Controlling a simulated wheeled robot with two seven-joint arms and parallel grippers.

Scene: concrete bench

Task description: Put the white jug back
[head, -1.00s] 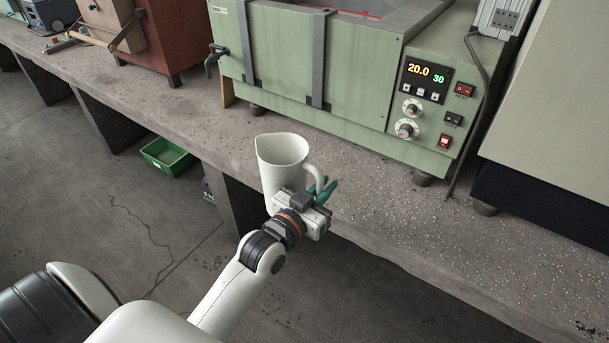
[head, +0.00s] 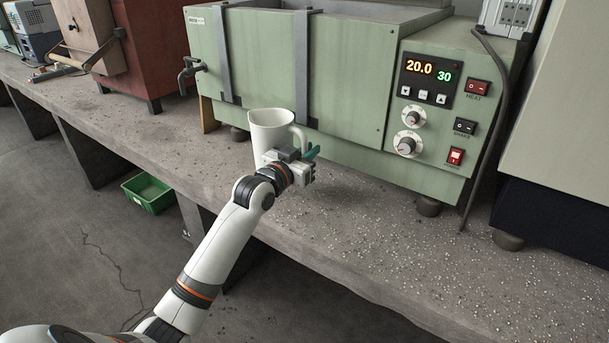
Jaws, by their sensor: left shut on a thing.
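The white jug (head: 270,134) is upright in front of the green water bath (head: 340,75), with its handle to the right and its spout to the left. My left gripper (head: 308,158) is shut on the jug, at its handle side. The gripper body hides the lower right part of the jug, and I cannot tell whether its base touches the bench. My right gripper is not in view.
The concrete bench (head: 360,226) is clear to the right of the jug. The bath's tap (head: 189,72) sticks out at left. A dark cable (head: 486,130) hangs at the bath's right end. A green crate (head: 147,192) lies on the floor.

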